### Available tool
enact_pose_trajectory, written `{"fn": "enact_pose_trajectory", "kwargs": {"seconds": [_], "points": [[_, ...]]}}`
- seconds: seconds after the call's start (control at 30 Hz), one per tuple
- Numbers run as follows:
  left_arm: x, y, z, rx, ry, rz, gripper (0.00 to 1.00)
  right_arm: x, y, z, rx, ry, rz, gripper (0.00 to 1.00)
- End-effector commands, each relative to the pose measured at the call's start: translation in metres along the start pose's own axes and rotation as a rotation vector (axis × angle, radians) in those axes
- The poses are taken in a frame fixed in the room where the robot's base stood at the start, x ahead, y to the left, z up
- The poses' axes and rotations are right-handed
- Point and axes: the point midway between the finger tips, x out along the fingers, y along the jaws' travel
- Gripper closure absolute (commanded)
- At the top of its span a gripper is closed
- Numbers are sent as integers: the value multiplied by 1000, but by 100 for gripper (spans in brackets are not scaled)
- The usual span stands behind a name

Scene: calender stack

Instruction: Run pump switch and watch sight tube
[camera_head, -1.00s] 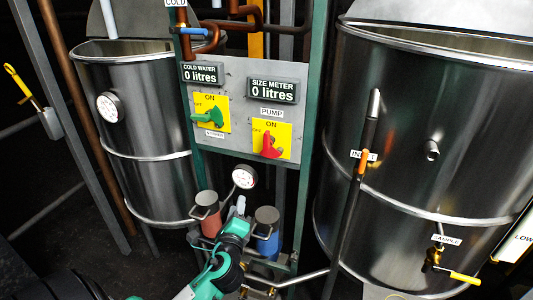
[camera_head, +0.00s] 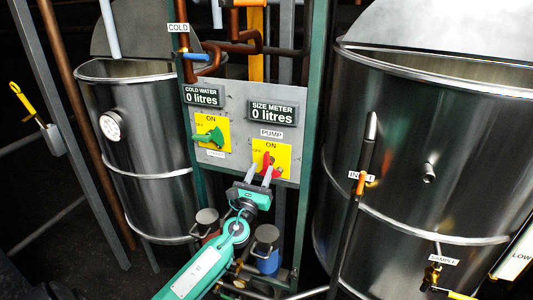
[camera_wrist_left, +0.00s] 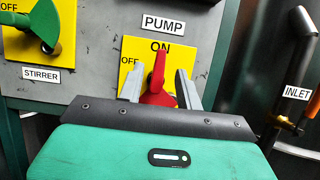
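The red pump switch (camera_head: 266,162) sits on a yellow plate under the PUMP label on the grey panel. In the left wrist view its red handle (camera_wrist_left: 158,72) points up toward ON. My left gripper (camera_head: 259,174) is at the switch from below, its two grey fingers one on each side of the handle. The fingers stand apart, with gaps to the handle's upper part; contact lower down cannot be told. The size meter (camera_head: 272,113) reads 0 litres. I cannot pick out a sight tube for certain. My right gripper is not in view.
The green stirrer switch (camera_head: 210,137) is left of the pump switch. The cold water meter (camera_head: 203,96) reads 0 litres. Steel vessels stand left (camera_head: 148,130) and right (camera_head: 420,140). The INLET pipe (camera_head: 365,155) rises right of the panel. Lidded canisters are below.

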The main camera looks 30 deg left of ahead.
Motion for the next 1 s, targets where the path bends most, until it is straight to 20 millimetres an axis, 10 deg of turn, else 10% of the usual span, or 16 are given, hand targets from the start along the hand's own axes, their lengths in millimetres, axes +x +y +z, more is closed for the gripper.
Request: {"fn": "enact_pose_trajectory", "kwargs": {"seconds": [0.3, 0.77, 1.0], "points": [[48, 0, 2, 0, -1, 1, 64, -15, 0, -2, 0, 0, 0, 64], [58, 0, 0, 0, 0, 0, 64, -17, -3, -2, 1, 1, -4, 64], [58, 0, 0, -1, 0, 0, 100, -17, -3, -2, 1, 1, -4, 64]]}}
